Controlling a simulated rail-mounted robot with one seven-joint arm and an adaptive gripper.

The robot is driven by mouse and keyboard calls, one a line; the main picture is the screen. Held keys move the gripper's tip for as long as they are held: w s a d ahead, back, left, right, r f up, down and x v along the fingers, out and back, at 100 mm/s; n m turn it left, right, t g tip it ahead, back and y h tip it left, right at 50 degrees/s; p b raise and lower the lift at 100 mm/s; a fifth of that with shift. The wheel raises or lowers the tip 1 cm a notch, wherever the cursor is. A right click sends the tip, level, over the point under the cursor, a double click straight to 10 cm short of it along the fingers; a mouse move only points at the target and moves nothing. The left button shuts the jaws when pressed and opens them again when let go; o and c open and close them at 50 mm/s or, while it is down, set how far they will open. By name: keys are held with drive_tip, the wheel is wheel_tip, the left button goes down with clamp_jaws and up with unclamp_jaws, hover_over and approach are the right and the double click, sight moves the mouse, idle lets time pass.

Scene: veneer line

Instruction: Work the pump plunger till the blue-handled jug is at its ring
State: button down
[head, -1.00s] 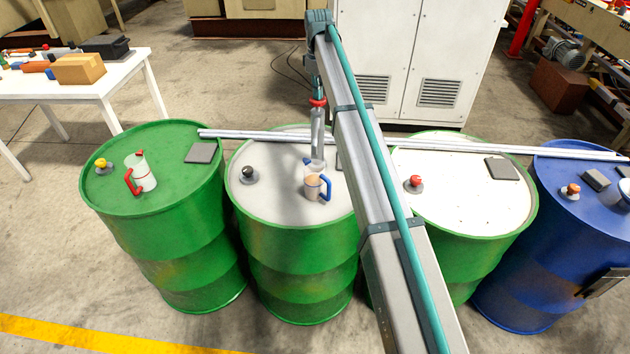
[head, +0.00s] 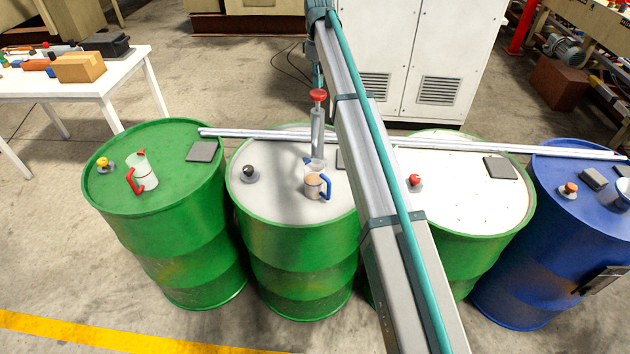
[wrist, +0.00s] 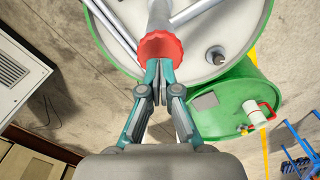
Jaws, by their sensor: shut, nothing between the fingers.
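The pump (head: 317,130) stands upright on the pale top of a green drum, its red plunger knob (head: 318,95) raised. The knob also fills the upper middle of the wrist view (wrist: 160,46). My gripper (wrist: 159,68) is shut and empty, its fingertips at the knob's near edge; I cannot tell whether they touch. In the head view it is just above the knob, partly hidden by my arm. The blue-handled jug (head: 314,186) stands below the pump with tan liquid in it. I cannot make out its ring or the exact level.
A red-handled jug (head: 144,173) stands on the left green drum (head: 170,245). A dark knob (head: 249,173) sits left of the blue-handled jug. Metal rails (head: 260,136) run behind across the drums. A white table (head: 120,75) is at the left, a white cabinet (head: 425,50) behind.

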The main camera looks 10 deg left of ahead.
drive_tip(key=shift+r, duration=0.15)
wheel_tip(320, 180, up, 6)
drive_tip(key=shift+f, duration=0.15)
idle(0.7)
idle(0.4)
